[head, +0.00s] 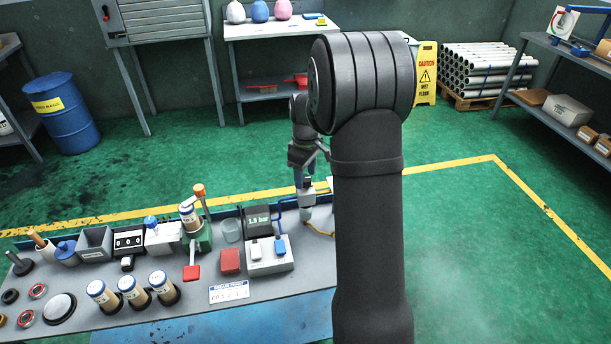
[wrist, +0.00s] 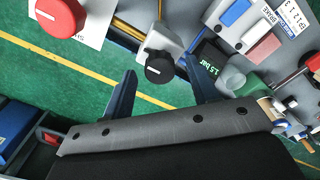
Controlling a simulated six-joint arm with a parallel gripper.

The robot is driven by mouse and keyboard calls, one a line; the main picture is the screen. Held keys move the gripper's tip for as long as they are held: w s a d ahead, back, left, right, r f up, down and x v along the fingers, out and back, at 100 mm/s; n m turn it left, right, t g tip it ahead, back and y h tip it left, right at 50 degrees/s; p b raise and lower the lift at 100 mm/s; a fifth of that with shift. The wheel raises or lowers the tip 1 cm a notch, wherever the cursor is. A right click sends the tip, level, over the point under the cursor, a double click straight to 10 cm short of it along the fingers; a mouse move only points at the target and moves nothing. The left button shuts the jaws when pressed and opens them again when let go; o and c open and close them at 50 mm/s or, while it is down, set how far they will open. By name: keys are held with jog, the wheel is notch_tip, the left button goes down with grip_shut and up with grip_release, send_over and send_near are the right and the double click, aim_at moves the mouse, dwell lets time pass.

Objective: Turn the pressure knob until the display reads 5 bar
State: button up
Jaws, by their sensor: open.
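The black pressure knob (wrist: 160,68) with a white pointer line sits on a pale grey housing in the wrist view. The dark display (wrist: 212,62) beside it shows green digits that look like 1.5 bar; the display (head: 258,221) also shows in the head view, where its first decimal is hard to read. My gripper (wrist: 160,66) is open, with one finger to each side of the knob in the picture. Whether the fingers are level with the knob or above it I cannot tell. In the head view my own arm hides most of this spot.
A switch box (head: 269,257) with white and blue rockers stands in front of the display. A red block (head: 230,262) and a green press (head: 198,236) stand left of it. A large red knob (wrist: 58,14) on a white plate lies beyond the left finger.

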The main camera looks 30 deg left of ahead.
jog(key=shift+f, duration=0.5)
jog(key=c, duration=1)
jog(key=shift+m, duration=0.3)
